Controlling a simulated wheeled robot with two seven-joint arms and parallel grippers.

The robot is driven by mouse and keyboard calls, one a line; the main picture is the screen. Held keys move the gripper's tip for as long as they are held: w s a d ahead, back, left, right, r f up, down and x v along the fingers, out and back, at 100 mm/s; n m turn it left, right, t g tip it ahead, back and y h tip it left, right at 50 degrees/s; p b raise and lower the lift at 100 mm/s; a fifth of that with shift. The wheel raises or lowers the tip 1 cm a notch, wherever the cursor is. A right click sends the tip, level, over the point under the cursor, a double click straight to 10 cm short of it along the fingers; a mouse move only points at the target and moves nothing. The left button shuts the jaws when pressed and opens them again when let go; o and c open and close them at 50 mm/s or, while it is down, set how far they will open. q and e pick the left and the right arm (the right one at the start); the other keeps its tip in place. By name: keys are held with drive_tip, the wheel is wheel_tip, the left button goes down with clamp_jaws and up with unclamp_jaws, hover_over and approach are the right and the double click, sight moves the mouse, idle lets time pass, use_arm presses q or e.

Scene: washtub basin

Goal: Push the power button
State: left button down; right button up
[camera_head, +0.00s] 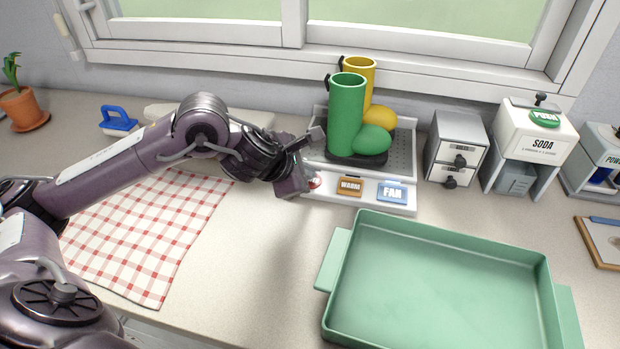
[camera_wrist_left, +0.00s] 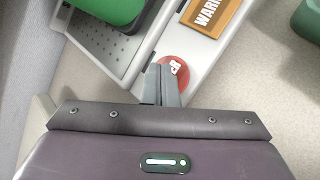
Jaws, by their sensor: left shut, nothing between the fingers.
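The power button, a round red button with a white mark, sits at the left end of the grey dryer's front panel; it shows in the left wrist view (camera_wrist_left: 180,68) and only as a sliver in the head view (camera_head: 315,181). The orange WARM button (camera_head: 349,186) and blue FAN button (camera_head: 392,192) sit to its right. My left gripper (camera_head: 308,184) is shut and empty. In the left wrist view its fingertips (camera_wrist_left: 163,72) overlap the red button's near edge; I cannot tell whether they touch it. My right gripper is not in view.
Green boots (camera_head: 346,120) and yellow boots (camera_head: 372,75) stand on the dryer tray behind the panel. A green basin (camera_head: 440,225) lies in front. Grey drawers (camera_head: 456,145) and a soda dispenser (camera_head: 530,130) stand right. A checked cloth (camera_head: 150,235) lies left.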

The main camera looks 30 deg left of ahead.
use_arm(q)
drive_tip(key=shift+r+p, duration=0.35)
drive_tip(key=shift+r, duration=0.25)
wheel_tip(320, 180, up, 6)
drive_tip(key=p, duration=0.5)
idle(0.4)
